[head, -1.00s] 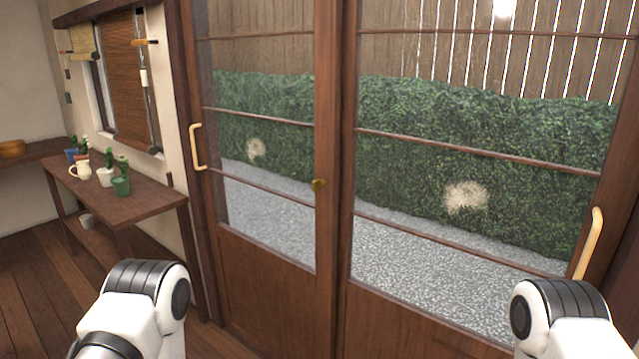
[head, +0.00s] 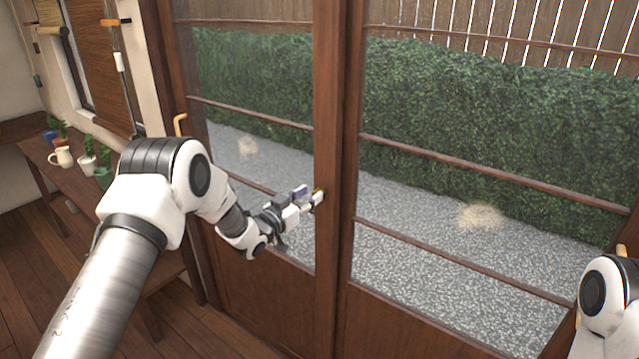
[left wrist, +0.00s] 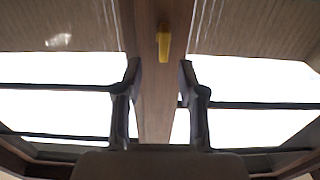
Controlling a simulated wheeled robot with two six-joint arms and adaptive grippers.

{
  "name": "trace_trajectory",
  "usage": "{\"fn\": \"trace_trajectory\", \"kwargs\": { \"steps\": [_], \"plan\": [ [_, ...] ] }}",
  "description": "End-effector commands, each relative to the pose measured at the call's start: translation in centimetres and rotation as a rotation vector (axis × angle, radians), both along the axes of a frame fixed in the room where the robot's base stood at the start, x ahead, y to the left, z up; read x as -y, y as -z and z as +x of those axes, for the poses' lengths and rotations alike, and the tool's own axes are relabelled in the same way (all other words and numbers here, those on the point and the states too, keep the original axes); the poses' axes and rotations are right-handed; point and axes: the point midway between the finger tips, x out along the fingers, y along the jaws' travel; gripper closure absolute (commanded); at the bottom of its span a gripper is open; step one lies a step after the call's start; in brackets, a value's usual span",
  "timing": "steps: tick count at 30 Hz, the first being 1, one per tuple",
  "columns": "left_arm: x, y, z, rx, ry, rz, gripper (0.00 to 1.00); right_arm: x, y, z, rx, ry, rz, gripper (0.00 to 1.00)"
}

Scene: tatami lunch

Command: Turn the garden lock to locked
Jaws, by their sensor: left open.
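The garden lock is a small brass piece (head: 319,191) on the dark wooden stile where the two glass doors meet. In the left wrist view its yellow lever (left wrist: 164,42) stands about upright, its longer part pointing down, just beyond the fingertips. My left gripper (head: 309,198) is at the stile, with its fingertips close to the lock and partly covering it. In the left wrist view the gripper (left wrist: 158,75) is open, one finger on each side of the stile. I cannot tell whether the fingers touch the lock. My right gripper is out of view.
The glass doors have a pale handle (head: 180,124) on the left. A wooden shelf table (head: 35,150) with small potted plants and a cream jug (head: 62,157) stands at the left. Beyond the glass are gravel and a hedge (head: 470,110).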

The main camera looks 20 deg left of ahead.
Motion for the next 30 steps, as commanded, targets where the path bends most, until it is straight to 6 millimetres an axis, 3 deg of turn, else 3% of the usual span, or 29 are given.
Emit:
{"fn": "trace_trajectory", "kwargs": {
  "steps": [6, 15, 19, 30],
  "plan": [
    [1.2, -0.1, 3.3, -0.002, 0.000, 0.001, 0.60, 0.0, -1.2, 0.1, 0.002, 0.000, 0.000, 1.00],
    [1.4, 0.1, 3.8, -0.003, -0.001, -0.001, 0.60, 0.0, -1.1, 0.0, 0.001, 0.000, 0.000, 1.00],
    [1.4, 0.1, 3.8, -0.004, -0.001, -0.001, 1.00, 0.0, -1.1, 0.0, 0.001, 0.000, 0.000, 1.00],
    [1.4, 0.3, 3.7, -0.001, -0.001, 0.013, 1.00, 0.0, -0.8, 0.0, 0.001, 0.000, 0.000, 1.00]
  ]
}}
